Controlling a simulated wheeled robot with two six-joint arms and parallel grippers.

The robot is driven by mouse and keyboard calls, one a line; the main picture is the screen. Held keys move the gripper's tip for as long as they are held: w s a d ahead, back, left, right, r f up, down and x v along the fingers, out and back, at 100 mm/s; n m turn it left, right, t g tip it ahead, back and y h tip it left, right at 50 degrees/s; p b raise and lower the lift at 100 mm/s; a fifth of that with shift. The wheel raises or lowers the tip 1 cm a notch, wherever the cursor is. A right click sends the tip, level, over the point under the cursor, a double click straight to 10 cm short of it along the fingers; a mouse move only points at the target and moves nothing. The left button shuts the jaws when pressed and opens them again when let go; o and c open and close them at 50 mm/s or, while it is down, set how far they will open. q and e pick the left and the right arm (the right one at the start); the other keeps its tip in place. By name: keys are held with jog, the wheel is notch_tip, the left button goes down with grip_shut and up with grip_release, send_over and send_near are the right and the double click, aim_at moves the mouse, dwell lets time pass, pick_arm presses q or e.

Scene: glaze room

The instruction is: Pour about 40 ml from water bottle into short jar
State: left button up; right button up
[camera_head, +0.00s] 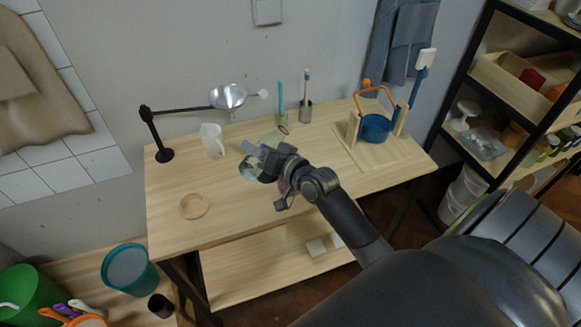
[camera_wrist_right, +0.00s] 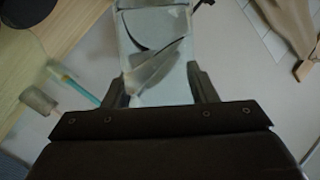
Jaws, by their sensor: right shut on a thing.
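My right gripper (camera_head: 258,163) is over the middle of the table and shut on the clear water bottle (camera_head: 249,169). In the right wrist view the bottle (camera_wrist_right: 155,55) sits between the two fingers, and slanting lines inside it look like a tilted water surface. A pale, clear glass vessel (camera_head: 273,139), apparently the short jar, stands just behind the gripper and is partly hidden by it. I cannot tell its contents, and no stream of water is visible. My left gripper is out of view.
On the wooden table (camera_head: 235,225) are a white jug (camera_head: 213,140), a wooden ring (camera_head: 194,206), brush cups (camera_head: 305,112) and a lamp-like arm with a metal bowl (camera_head: 229,96). A wooden stand with a blue pot (camera_head: 375,127) is at right. The front left is mostly clear.

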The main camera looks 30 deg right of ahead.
jog(key=shift+a+r+m, duration=0.1)
jog(key=shift+r+m, duration=0.2)
jog(key=shift+a+f+m+t+y+b, duration=0.35)
jog(key=shift+m+t+b, duration=0.2)
jog(key=shift+b, duration=0.6)
jog(key=shift+w+a+f+m+t+b, duration=0.15)
jog(key=shift+a+f+m+t+b, duration=0.15)
jog(key=shift+m+b, duration=0.65)
jog(key=shift+a+r+m+t, duration=0.15)
jog(key=shift+r+m+t, duration=0.3)
jog(key=shift+r+m, duration=0.4)
jog(key=shift+a+f+m+b, duration=0.1)
jog(key=shift+m+b, duration=0.35)
jog(key=shift+b, duration=0.1)
jog(key=shift+w+a+m+t, duration=0.1)
jog(key=shift+m+t, duration=0.3)
jog(key=shift+f+m+t+b, duration=0.3)
jog(key=shift+f+m+b, duration=0.95)
jog(key=shift+b, duration=1.05)
jog(key=shift+r, duration=0.1)
jog(key=shift+t+h, duration=0.3)
jog(key=shift+h, duration=0.15)
